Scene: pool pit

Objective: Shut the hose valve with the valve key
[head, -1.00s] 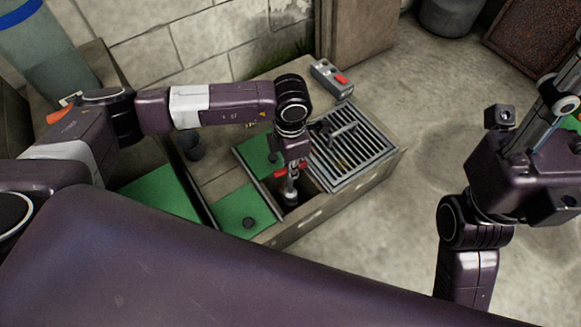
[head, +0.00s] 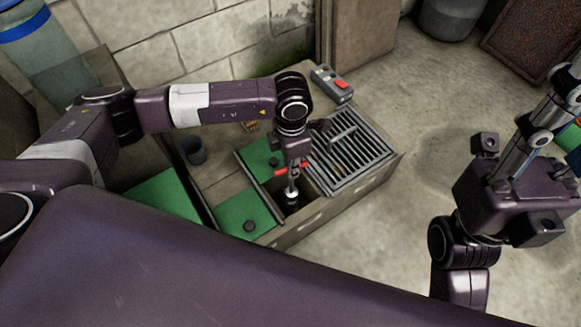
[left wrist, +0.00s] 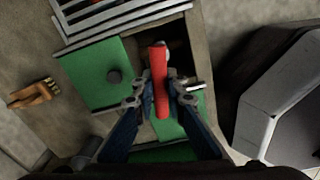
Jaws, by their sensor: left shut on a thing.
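My left gripper (head: 291,172) is shut on the red crossbar of the valve key (head: 282,173). The left wrist view also shows the red bar (left wrist: 160,85) between the two fingers. The key's stem points down into a dark opening in the pit box (head: 320,210), between the green panels and the metal grating. A dark round piece with a pale ring shows at the stem's lower end. The hose valve cannot be made out, and whether the key sits on it is unclear. My right gripper (head: 563,105) is at the right edge, its fingertips not clear.
Green panels (head: 236,219) with dark knobs lie left of the opening. The grating (head: 358,155) lies to its right. A grey box with a red button (head: 332,84) stands behind. A dark cup (head: 194,150) and a small brown object (left wrist: 34,94) are nearby.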

